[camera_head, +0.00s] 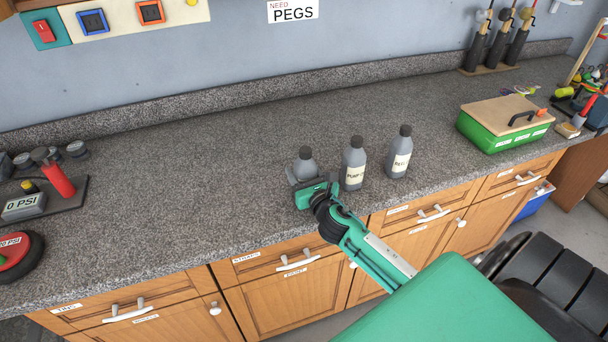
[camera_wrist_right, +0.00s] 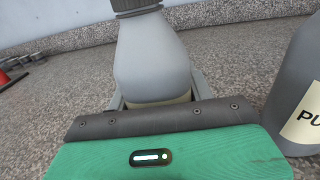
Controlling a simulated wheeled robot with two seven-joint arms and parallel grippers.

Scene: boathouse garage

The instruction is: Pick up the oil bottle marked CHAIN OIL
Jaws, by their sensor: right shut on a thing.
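Three grey bottles with dark caps stand in a row on the counter. My right gripper (camera_head: 309,188) is at the leftmost bottle (camera_head: 306,159), shut on its body. In the right wrist view this bottle (camera_wrist_right: 152,58) stands upright between the fingers, its label almost wholly hidden behind the gripper (camera_wrist_right: 155,95). I cannot read whether it says CHAIN OIL. The middle bottle (camera_head: 353,165) has a cream label starting "PU" in the right wrist view (camera_wrist_right: 300,95). The right bottle (camera_head: 400,153) has a cream label too small to read surely. My left gripper is not in view.
The speckled grey counter (camera_head: 200,180) is clear left of and behind the bottles. A green box with a wooden lid (camera_head: 505,122) stands to the right. A gauge with a red cylinder (camera_head: 58,178) sits at the far left. Drawers (camera_head: 285,262) with handles lie below the front edge.

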